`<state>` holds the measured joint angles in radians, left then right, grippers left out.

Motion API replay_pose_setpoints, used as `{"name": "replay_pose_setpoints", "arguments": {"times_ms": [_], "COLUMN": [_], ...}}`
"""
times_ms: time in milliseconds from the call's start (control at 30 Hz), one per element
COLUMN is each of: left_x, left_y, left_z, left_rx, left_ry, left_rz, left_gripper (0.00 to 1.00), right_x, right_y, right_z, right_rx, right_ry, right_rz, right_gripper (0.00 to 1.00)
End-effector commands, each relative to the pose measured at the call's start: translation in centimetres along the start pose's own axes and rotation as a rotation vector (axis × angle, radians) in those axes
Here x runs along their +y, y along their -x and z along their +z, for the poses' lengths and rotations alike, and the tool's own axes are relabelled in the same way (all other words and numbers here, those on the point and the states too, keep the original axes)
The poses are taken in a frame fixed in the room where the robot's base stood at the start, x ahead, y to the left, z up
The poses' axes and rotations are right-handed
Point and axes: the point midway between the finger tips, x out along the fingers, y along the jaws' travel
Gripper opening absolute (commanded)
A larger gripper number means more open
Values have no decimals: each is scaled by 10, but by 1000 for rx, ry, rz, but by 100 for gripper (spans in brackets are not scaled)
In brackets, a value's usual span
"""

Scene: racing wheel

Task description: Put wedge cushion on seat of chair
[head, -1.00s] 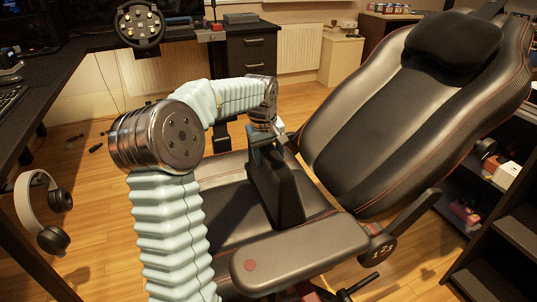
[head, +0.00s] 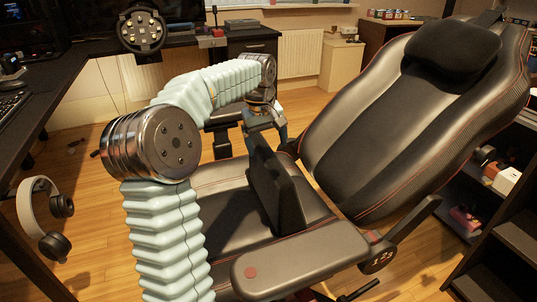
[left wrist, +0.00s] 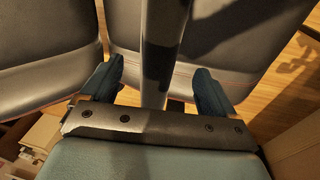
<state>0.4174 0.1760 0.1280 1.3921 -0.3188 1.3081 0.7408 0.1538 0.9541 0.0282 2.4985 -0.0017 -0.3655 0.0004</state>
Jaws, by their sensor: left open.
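The dark wedge cushion (head: 275,190) stands on its edge, tilted, on the black seat (head: 225,222) of the chair. Its narrow edge also shows in the left wrist view (left wrist: 164,40). My left gripper (head: 265,128) is at the upper end of the cushion. In the left wrist view its two blue fingers (left wrist: 157,84) are spread apart, with the cushion's edge between them and gaps on both sides. The cushion's underside contact with the seat is partly hidden. My right gripper is not in view.
The reclined backrest (head: 400,125) with a headrest cushion (head: 453,48) rises right of the seat. The near armrest (head: 300,257) stands in front. Headphones (head: 45,215) hang at the left desk. A dark shelf (head: 500,255) is at the right.

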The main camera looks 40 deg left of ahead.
Motion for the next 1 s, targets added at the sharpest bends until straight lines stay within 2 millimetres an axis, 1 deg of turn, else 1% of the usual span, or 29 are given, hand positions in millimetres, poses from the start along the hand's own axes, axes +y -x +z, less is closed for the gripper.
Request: {"name": "replay_pose_setpoints", "arguments": {"times_ms": [33,100,200,300,433,1000], "left_x": [1,1,0,0,0,0], "left_y": [13,26,39,46,48,48], "left_z": [-1,0,0,0,0,0], "left_rx": [3,2,1,0,-1,-1], "left_ry": [0,0,0,1,0,0], "left_rz": [2,2,0,0,-1,-1], "left_gripper": [88,88,88,88,88,88], "right_x": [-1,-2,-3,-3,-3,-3], "right_y": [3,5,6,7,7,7], "right_z": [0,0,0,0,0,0], "right_rx": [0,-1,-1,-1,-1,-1], "right_ry": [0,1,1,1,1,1], "right_rz": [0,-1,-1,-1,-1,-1], "right_gripper": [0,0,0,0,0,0]}}
